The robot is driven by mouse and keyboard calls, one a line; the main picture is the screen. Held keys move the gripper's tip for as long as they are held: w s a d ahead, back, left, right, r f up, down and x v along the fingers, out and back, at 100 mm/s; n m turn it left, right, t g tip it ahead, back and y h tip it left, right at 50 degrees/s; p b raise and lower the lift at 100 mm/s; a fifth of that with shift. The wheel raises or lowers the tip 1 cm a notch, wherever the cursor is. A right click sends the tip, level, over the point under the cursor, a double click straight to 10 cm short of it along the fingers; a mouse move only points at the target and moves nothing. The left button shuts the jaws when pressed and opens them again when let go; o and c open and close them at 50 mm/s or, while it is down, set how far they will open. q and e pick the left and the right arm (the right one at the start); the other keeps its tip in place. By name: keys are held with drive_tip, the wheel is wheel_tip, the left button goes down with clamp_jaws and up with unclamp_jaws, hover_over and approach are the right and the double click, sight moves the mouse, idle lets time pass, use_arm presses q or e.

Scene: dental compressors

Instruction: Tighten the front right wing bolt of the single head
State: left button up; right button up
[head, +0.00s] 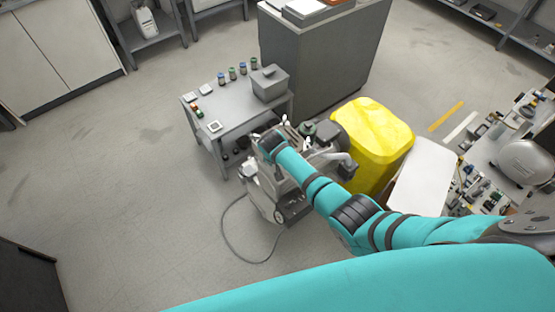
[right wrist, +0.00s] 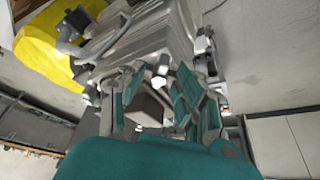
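The single head compressor (head: 262,190), a grey machine, stands on the floor beside the small grey table, partly covered by my right arm. My right arm reaches over it from the right in the head view, and its wrist hides the gripper there. In the right wrist view my right gripper (right wrist: 160,98) has its two fingers spread apart, facing the grey machine body (right wrist: 150,45). A small white part (right wrist: 158,82) shows between the fingertips; I cannot tell whether it is the wing bolt or whether a finger touches it. My left gripper is not in view.
A yellow bin (head: 373,135) stands right of the machine; it also shows in the wrist view (right wrist: 35,50). The small table (head: 232,122) holds a grey box (head: 270,83) and several small jars. A hose (head: 228,240) lies on otherwise clear floor at left.

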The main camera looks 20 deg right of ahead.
drive_tip(key=v, duration=1.2)
drive_tip(key=shift+w, duration=0.1)
idle(0.4)
drive_tip(key=s+d+f+n+g+b, duration=0.1)
drive_tip(key=s+f+n, duration=0.1)
drive_tip(key=s+f, duration=0.6)
drive_tip(key=s+d+f+n+y+b, duration=0.1)
drive_tip(key=s+f, duration=0.4)
drive_tip(key=f, duration=0.7)
drive_tip(key=s+d+f+n+g+b, duration=0.1)
drive_tip(key=s+f+n+b, duration=0.1)
drive_tip(key=s+f, duration=0.6)
drive_tip(key=s+d+f+n, duration=0.1)
drive_tip(key=s+f, duration=0.4)
drive_tip(key=s, duration=0.3)
drive_tip(key=s+d+f+b, duration=0.1)
drive_tip(key=s+d+f, duration=0.1)
drive_tip(key=s+f, duration=0.3)
drive_tip(key=s+d+f+n+g+y+b, duration=0.1)
drive_tip(key=s+f, duration=0.4)
drive_tip(key=s, duration=0.7)
drive_tip(key=shift+s+d+n, duration=0.3)
drive_tip(key=shift+s+d, duration=0.1)
drive_tip(key=shift+d, duration=0.3)
drive_tip(key=shift+f, duration=0.1)
